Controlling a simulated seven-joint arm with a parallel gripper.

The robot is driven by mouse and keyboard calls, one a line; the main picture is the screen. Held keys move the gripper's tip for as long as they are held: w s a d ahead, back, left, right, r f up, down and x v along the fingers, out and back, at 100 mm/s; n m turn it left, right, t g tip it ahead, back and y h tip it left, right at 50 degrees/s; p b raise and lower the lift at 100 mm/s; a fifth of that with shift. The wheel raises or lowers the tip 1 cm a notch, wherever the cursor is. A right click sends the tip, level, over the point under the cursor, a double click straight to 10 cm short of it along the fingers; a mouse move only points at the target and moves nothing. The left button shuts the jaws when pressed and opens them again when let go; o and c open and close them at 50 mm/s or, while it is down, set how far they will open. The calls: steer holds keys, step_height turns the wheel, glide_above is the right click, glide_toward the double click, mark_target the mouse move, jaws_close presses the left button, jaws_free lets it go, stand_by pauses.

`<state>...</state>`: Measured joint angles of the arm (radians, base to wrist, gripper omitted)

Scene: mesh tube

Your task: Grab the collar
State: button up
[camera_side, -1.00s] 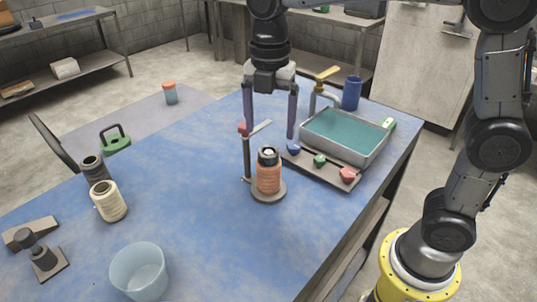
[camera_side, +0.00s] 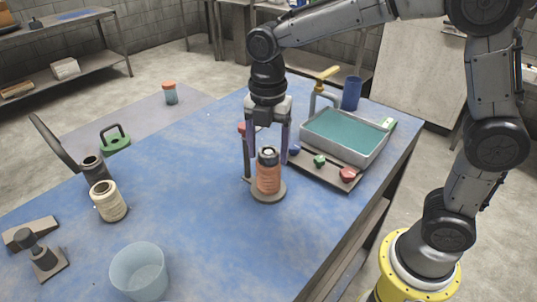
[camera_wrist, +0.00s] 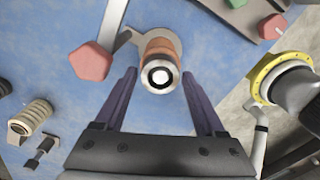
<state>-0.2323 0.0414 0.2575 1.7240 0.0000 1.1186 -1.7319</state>
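The collar appears to be the dark ring (camera_side: 268,158) at the top of an orange ribbed tube (camera_side: 268,180), which stands upright on a round grey base. In the wrist view the ring (camera_wrist: 160,61) surrounds a bright white core, with the orange tube (camera_wrist: 160,45) behind it. My gripper (camera_side: 266,158) points down over the tube top, its two purple fingers apart. In the wrist view my gripper (camera_wrist: 158,73) is open, with one finger on each side of the ring and nothing gripped. Contact with the ring cannot be told.
A thin post with a red knob (camera_wrist: 90,61) stands close beside the tube. A teal-filled tray (camera_side: 342,135) and a panel with coloured knobs (camera_side: 320,160) are to the right.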

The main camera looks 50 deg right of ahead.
jaws_close()
steer(key=shift+r, duration=0.15)
